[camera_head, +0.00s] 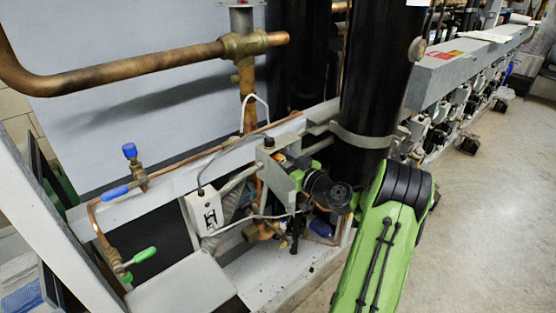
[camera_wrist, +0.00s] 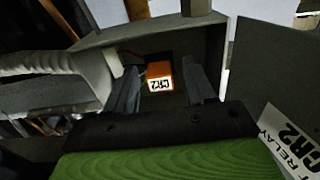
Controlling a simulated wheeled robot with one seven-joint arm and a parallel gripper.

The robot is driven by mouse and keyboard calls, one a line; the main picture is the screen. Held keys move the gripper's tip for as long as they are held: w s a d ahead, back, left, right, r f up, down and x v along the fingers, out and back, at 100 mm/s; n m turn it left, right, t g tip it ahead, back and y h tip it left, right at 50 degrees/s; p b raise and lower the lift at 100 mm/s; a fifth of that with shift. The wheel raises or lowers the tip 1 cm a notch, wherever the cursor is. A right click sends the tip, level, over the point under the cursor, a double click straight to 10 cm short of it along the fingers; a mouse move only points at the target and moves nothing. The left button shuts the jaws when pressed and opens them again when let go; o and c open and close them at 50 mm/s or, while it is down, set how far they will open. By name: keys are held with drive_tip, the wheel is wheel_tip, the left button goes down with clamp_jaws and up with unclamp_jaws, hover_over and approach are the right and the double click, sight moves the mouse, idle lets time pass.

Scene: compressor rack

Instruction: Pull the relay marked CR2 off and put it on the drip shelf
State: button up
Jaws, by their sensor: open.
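The relay, an orange block with a white label reading CR2 upside down, shows in the wrist view (camera_wrist: 159,76), seated inside an open grey box (camera_wrist: 95,52). My gripper (camera_wrist: 161,68) is open, with one dark finger on each side of the relay. Gaps show between the fingers and the relay, and I cannot see contact. A white plate marked RELAY CR2 (camera_wrist: 288,138) is at the right of the wrist view. A flat grey plate (camera_head: 180,285) low at the front left may be the drip shelf; I cannot be sure.
A copper pipe (camera_head: 130,70) crosses the upper left. A thick black cylinder (camera_head: 378,80) stands behind my arm. A small white box (camera_head: 204,212) and valves with blue (camera_head: 130,150) and green (camera_head: 145,255) handles are to the left. Open floor (camera_head: 490,220) lies at right.

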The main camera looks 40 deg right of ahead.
sight(282, 161)
idle(0.4)
clamp_jaws()
drive_tip(key=shift+s+b, duration=0.1)
drive_tip(key=shift+b, duration=0.2)
drive_tip(key=shift+s+d+b, duration=0.1)
drive_tip(key=shift+s+b, duration=1.8)
drive_tip(key=shift+s, duration=1.05)
